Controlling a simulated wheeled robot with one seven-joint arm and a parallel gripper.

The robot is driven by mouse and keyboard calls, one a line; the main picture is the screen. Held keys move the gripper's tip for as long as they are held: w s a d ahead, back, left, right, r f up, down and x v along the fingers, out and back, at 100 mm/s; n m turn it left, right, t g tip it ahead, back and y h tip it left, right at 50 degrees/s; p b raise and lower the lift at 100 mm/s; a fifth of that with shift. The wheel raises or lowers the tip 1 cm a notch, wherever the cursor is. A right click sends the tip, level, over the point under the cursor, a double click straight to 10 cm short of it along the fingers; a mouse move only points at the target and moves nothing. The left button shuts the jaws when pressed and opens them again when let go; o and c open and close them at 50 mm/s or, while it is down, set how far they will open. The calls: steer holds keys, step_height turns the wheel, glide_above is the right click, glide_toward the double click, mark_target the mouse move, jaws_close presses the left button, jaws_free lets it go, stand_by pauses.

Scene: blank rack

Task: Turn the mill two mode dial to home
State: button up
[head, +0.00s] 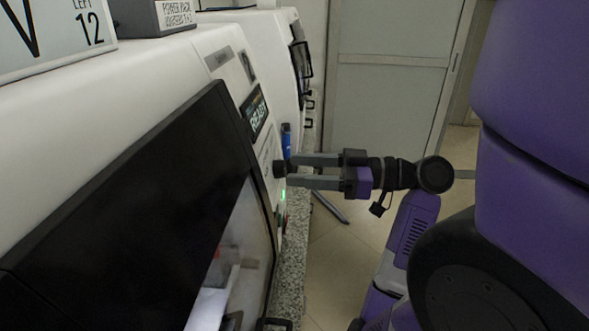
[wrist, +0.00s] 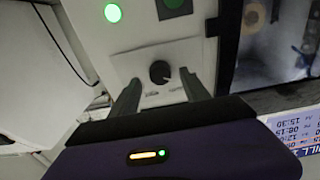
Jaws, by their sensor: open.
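A small black round dial (head: 279,169) sits on the light control panel of a white machine with a large dark door. The dial also shows in the wrist view (wrist: 160,72) on a pale plate, with faint marks around it that are too small to read. Its pointer setting is hard to make out. My gripper (head: 291,170) is open, its two grey fingers reaching left to the panel, one above and one below the dial's level. In the wrist view the fingertips (wrist: 161,88) stand on either side of the dial; I cannot tell whether they touch it.
A display reading READY (head: 257,113) is above the dial. A lit green light (wrist: 113,13) is near it on the panel. The machine's dark door (head: 110,190) fills the left. A blue object (head: 287,140) is just behind my fingers. The floor (head: 335,255) on the right is clear.

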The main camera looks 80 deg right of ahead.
steer(key=s, duration=0.6)
steer(key=shift+d, duration=0.2)
stand_by(0.4)
